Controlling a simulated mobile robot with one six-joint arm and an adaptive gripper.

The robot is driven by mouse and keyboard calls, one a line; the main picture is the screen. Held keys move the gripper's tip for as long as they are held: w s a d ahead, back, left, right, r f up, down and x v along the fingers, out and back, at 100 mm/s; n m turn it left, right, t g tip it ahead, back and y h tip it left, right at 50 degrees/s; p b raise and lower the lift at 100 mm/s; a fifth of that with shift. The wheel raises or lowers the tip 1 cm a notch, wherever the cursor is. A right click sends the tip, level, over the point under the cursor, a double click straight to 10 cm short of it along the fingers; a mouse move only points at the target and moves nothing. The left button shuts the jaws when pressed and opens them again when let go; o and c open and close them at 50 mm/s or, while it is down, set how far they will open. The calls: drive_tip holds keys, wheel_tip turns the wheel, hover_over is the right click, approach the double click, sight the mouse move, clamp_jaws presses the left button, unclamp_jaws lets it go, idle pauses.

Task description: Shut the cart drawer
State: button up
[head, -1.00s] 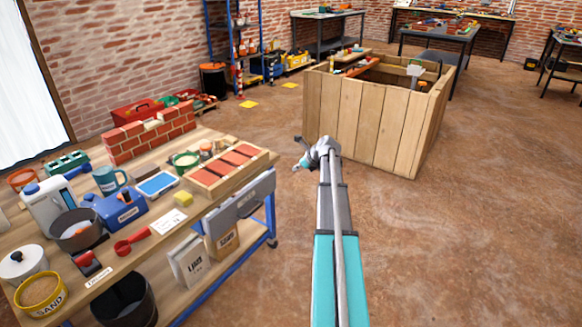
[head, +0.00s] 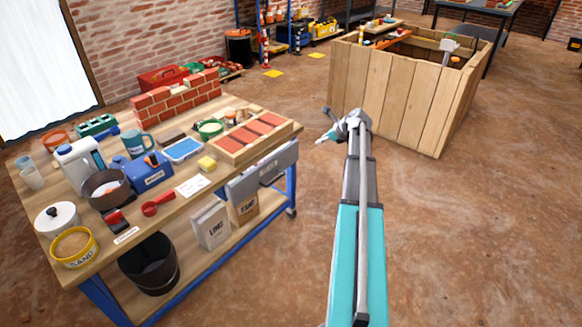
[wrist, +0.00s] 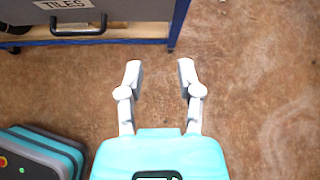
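The cart (head: 110,232) is a wooden-topped workbench with a blue frame at the left of the head view. Its grey drawer (head: 262,172) is under the right end of the top; its front seems to stand out from the cart, but how far is unclear. In the wrist view the grey drawer front (wrist: 130,10) shows at the top, with a TILES label and a dark handle (wrist: 78,28). My gripper (wrist: 160,75) is open and empty over bare floor, short of the drawer. In the head view my gripper (head: 328,125) is right of the cart, apart from it.
A brick wall piece (head: 178,94), a tray of red tiles (head: 248,140) and several tools crowd the cart top. Bags (head: 212,222) and a black bucket (head: 150,262) are on its lower shelf. A wooden crate (head: 385,85) stands behind my gripper. Floor to the right is clear.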

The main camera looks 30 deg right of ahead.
drive_tip(key=s+a+f+n+t+y+b, duration=0.25)
drive_tip(key=a+f+n+b, duration=0.25)
drive_tip(key=f+n+b, duration=0.4)
drive_tip(key=n+y+b, duration=0.5)
drive_tip(key=n+b, duration=0.7)
approach(276, 179)
drive_tip(key=shift+s+d+f+t, duration=0.15)
drive_tip(key=shift+s+d, duration=0.2)
drive_tip(key=shift+s, duration=0.2)
drive_tip(key=shift+s+d+t, duration=0.15)
drive_tip(key=shift+s+d, duration=0.2)
drive_tip(key=shift+s, duration=0.2)
drive_tip(key=shift+s+d+f+t, duration=0.15)
drive_tip(key=shift+s+d, duration=0.15)
drive_tip(key=shift+s, duration=0.25)
drive_tip(key=shift+w, duration=0.1)
drive_tip(key=b+x, duration=0.2)
drive_tip(key=x, duration=1.1)
drive_tip(key=shift+w+a+b, duration=0.1)
drive_tip(key=shift+w+b, duration=0.2)
drive_tip(key=shift+b, duration=0.05)
clamp_jaws()
